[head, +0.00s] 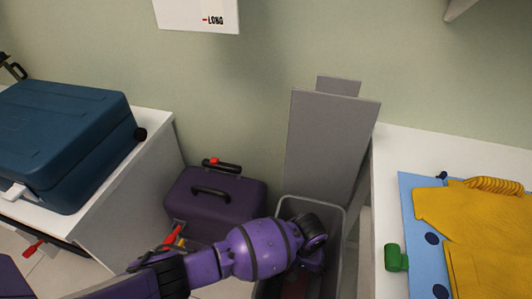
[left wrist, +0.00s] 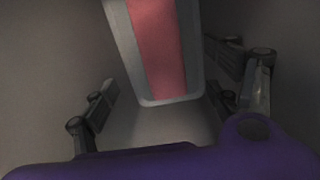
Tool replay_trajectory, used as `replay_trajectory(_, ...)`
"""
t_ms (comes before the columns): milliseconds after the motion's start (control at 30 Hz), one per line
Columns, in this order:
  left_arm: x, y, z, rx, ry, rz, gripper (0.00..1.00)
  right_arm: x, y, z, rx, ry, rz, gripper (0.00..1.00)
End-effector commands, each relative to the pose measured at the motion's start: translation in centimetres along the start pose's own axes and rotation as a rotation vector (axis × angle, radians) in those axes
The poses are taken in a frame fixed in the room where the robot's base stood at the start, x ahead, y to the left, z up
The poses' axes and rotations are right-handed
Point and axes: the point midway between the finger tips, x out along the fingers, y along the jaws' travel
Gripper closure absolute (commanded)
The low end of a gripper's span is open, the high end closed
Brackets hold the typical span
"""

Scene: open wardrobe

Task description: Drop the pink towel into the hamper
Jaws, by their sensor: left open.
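The hamper (head: 340,240) is a grey, open-topped bin with its tall grey lid (head: 328,150) raised behind it. My left arm reaches over it, and the wrist points down into it. In the left wrist view, my left gripper (left wrist: 160,90) is open, with its fingers spread wide and nothing between them. Beyond the fingers, the pink towel (left wrist: 158,50) shows as a flat strip inside a pale grey rim. A dim reddish patch of it shows low in the hamper in the head view (head: 294,284). The arm hides much of the hamper's inside.
A purple case (head: 215,195) stands on the floor left of the hamper. A blue suitcase (head: 65,140) lies on the white cabinet at left. At right, a white surface (head: 390,190) holds yellow clothing (head: 480,220), a blue dotted cloth (head: 415,235) and a green roll (head: 396,257).

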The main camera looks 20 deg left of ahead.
Motion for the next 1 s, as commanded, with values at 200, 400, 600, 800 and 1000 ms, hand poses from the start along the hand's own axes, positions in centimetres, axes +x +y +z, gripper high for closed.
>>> replay_trajectory(200,-3.0,0.1,-0.5,0.002,0.009,0.002,0.19,-1.3,-0.1,-2.3,-0.011,0.027,-0.004,0.75)
replay_trajectory(400,-5.0,0.1,-0.5,0.001,0.008,0.002,0.19,-2.2,-0.1,-3.7,-0.016,0.043,-0.005,0.75)
replay_trajectory(600,-6.4,0.1,-0.4,0.001,0.007,0.001,0.19,-3.2,0.1,-4.9,-0.016,0.061,-0.001,0.75)
replay_trajectory(800,-6.1,0.1,-0.3,0.002,0.004,0.001,0.19,-3.1,0.3,-4.2,-0.016,0.049,0.001,0.75)
replay_trajectory(1000,-6.1,0.1,-0.3,0.002,0.005,0.001,0.19,-3.1,0.3,-3.8,-0.015,0.042,0.002,0.75)
